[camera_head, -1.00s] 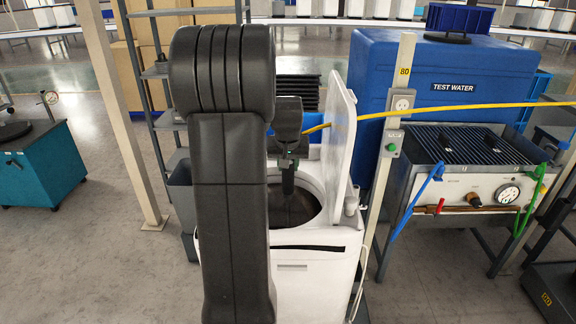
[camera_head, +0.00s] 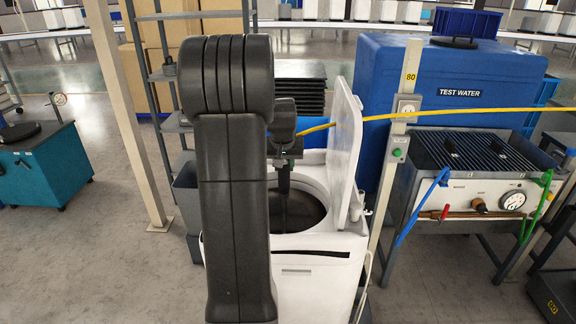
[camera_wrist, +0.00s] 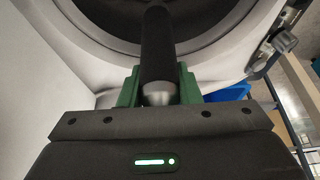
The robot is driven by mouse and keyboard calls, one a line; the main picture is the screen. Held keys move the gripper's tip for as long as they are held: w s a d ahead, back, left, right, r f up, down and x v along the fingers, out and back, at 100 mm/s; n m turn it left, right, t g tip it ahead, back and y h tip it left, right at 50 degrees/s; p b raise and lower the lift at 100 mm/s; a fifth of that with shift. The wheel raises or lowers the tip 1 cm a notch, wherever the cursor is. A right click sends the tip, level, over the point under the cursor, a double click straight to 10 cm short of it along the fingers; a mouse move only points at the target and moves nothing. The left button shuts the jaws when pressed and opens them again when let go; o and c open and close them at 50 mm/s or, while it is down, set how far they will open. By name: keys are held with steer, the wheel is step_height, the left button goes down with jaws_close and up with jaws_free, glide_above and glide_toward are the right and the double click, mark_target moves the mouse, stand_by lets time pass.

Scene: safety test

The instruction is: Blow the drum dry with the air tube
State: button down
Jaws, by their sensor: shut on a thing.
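The white top-loading washer (camera_head: 318,290) stands in front of me with its lid (camera_head: 344,150) raised. Its dark drum (camera_head: 297,212) shows through the round opening; in the wrist view the drum (camera_wrist: 100,22) fills the top. My gripper (camera_head: 284,165) is above the opening, partly hidden behind my arm. In the wrist view my gripper (camera_wrist: 160,98) is shut on the dark air tube (camera_wrist: 157,45), which points away toward the drum. In the head view the tube (camera_head: 284,205) reaches down into the opening. A yellow hose (camera_head: 470,109) runs from the right toward my gripper.
A post (camera_head: 393,150) with an outlet stands close right of the lid. Behind it is a blue test water tank (camera_head: 450,75). A grey gauge bench (camera_head: 470,190) stands at right. A shelf rack (camera_head: 160,75) and another post (camera_head: 128,120) are at left.

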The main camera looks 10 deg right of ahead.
steer(key=shift+w+a, duration=0.25)
steer(key=shift+a, duration=0.1)
steer(key=s+a+b, duration=0.2)
steer(key=s+a, duration=0.2)
steer(key=s, duration=0.1)
steer(key=shift+a, duration=0.35)
stand_by(1.0)
steer(key=shift+d, duration=0.1)
steer(key=s+d, duration=0.2)
steer(key=shift+s+d, duration=0.3)
steer(key=shift+s, duration=0.1)
steer(key=shift+w, duration=0.1)
